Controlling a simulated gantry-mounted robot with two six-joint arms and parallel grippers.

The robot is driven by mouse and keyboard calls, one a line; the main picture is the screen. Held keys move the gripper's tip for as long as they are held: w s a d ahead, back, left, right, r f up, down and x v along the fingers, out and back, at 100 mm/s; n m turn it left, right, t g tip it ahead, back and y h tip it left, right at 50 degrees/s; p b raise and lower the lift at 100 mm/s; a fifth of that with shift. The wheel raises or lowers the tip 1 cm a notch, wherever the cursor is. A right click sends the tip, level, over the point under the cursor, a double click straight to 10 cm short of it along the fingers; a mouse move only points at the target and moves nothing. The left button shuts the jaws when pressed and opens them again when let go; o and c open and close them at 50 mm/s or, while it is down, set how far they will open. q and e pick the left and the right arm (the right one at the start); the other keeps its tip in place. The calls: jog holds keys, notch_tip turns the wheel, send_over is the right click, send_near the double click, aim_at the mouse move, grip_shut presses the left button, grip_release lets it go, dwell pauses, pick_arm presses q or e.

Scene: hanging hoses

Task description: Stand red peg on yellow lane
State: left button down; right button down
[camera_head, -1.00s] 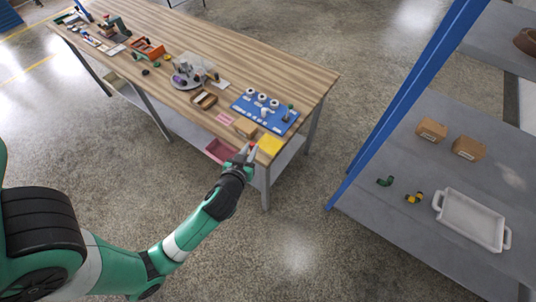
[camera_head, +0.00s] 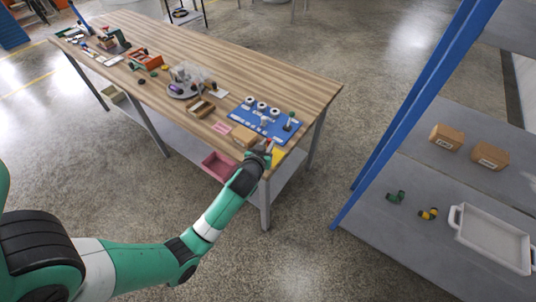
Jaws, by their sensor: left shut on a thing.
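My left gripper (camera_head: 265,149) is over the near right corner of the wooden table. It is shut on the small red peg (camera_head: 269,144), of which only a bit shows between the fingers. The yellow lane (camera_head: 279,157) is a flat yellow patch at the table's near edge, partly covered by the gripper. The peg appears just above or at the lane; I cannot tell whether it touches. My right gripper is not in view.
A blue board (camera_head: 247,110) with white round parts and a dark upright item lies just behind the gripper. A pink bin (camera_head: 217,166) is below the tabletop. A grey shelf with a white tray (camera_head: 491,240) stands at right.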

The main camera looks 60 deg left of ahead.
pick_arm(q)
jog(key=shift+w+a+f, duration=0.15)
jog(key=shift+a+f, duration=0.05)
jog(key=shift+f, duration=0.15)
jog(key=shift+f+b, duration=1)
jog(key=shift+f, duration=0.45)
jog(key=shift+f, duration=0.15)
jog(key=c, duration=0.8)
grip_release()
